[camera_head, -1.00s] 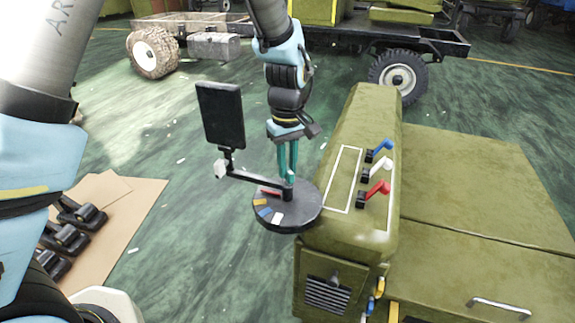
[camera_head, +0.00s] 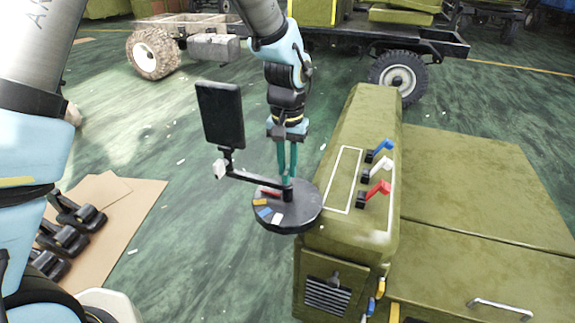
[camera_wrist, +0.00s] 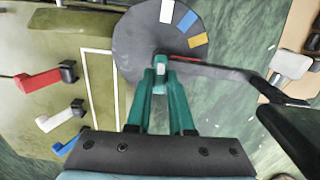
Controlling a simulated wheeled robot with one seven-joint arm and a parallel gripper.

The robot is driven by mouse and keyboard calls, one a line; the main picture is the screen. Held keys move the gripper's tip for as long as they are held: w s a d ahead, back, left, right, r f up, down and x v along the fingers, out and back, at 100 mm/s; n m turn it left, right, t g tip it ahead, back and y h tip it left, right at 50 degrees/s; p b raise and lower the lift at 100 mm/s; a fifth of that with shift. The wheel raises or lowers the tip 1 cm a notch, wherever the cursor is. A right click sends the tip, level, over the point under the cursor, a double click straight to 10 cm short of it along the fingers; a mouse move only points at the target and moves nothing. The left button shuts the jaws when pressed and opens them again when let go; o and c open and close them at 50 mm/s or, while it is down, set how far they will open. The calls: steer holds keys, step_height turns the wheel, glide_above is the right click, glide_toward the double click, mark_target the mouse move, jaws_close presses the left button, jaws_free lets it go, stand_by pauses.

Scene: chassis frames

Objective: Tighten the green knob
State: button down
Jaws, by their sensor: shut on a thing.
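No separate green knob can be made out; the only green parts at the work spot are the teal fingers of my gripper (camera_head: 287,180). They point down and are shut on the top of a short black post (camera_head: 288,195) at the middle of a round black disc (camera_head: 295,222). The disc has white, blue, yellow and red marks. In the wrist view my gripper (camera_wrist: 160,68) meets at the disc's (camera_wrist: 143,40) centre, and the fingertips hide what is between them. A black arm (camera_head: 255,180) runs from the post to an upright black panel (camera_head: 221,115).
An olive cabinet (camera_head: 350,125) stands right of the disc, with blue (camera_head: 379,147), white (camera_head: 374,168) and red (camera_head: 375,191) levers. Cardboard (camera_head: 130,205) with black parts (camera_head: 75,213) lies left. A wheeled chassis (camera_head: 420,45) is behind. Open floor lies between.

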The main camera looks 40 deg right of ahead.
mark_target(288, 170)
steer(key=shift+m, duration=0.4)
steer(key=c, duration=0.8)
jaws_free()
steer(key=shift+r, duration=0.1)
step_height(288, 170, up, 11)
steer(key=b, duration=0.2)
steer(key=shift+f, duration=0.2)
steer(key=shift+s, duration=0.15)
